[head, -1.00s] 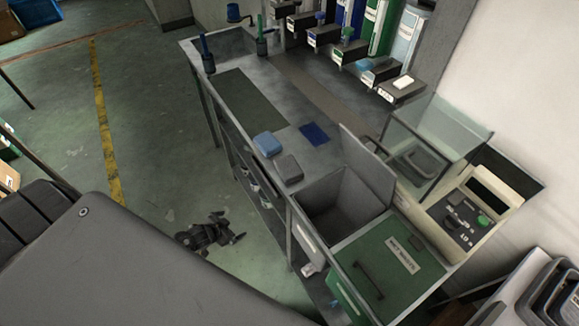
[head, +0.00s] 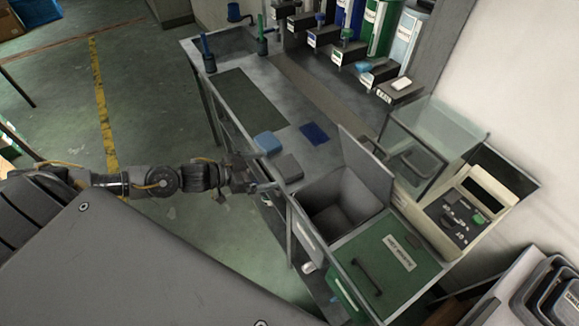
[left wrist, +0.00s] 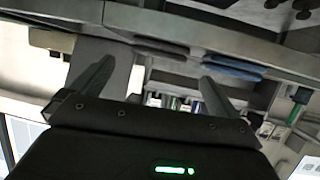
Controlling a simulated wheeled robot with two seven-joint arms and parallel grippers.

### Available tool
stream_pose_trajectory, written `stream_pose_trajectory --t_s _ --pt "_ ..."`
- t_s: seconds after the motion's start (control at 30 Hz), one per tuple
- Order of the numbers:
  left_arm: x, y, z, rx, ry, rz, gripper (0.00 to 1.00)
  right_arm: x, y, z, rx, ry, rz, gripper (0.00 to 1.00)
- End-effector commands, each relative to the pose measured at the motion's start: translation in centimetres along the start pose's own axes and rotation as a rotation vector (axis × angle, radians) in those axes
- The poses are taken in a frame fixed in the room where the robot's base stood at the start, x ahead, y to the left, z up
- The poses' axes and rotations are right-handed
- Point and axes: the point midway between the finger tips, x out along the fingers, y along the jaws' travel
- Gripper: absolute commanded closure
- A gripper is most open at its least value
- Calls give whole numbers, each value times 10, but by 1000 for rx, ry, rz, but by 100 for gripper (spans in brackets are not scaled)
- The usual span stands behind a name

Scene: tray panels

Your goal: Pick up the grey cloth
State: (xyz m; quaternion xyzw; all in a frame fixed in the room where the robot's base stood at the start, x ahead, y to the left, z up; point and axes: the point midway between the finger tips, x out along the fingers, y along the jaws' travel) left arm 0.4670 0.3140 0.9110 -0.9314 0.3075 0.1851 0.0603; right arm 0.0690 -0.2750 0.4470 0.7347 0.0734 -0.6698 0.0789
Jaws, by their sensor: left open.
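The grey cloth (head: 288,167) lies folded and flat on the bench top near its front edge, beside the open bin. In the left wrist view the grey cloth (left wrist: 163,47) shows as a dark thin strip at the bench edge. My left gripper (head: 266,187) is in front of the bench edge, close to the cloth and apart from it. It is open and empty; in the left wrist view its two fingers (left wrist: 152,76) stand wide apart. My right gripper is not in view.
A blue folded cloth (head: 267,142) lies just beside the grey one, with a dark blue flat cloth (head: 315,134) farther in. The open bin (head: 340,197) and green lid (head: 381,264) are to the right. A dark mat (head: 250,100) lies farther along the bench.

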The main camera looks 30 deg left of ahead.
Motion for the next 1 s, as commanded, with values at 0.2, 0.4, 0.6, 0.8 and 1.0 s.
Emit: stream_pose_trajectory --t_s 0.2,0.4,0.6,0.8,1.0 --pt "22 0 -1 1 1 -1 0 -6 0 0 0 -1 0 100" --pt "28 0 -2 0 0 -2 0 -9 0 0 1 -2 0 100" --pt "57 2 -8 1 2 -2 0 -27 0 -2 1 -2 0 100" --pt "75 2 -4 0 1 -1 0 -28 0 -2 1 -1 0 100" --pt "76 2 -2 1 0 -1 0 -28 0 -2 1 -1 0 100"
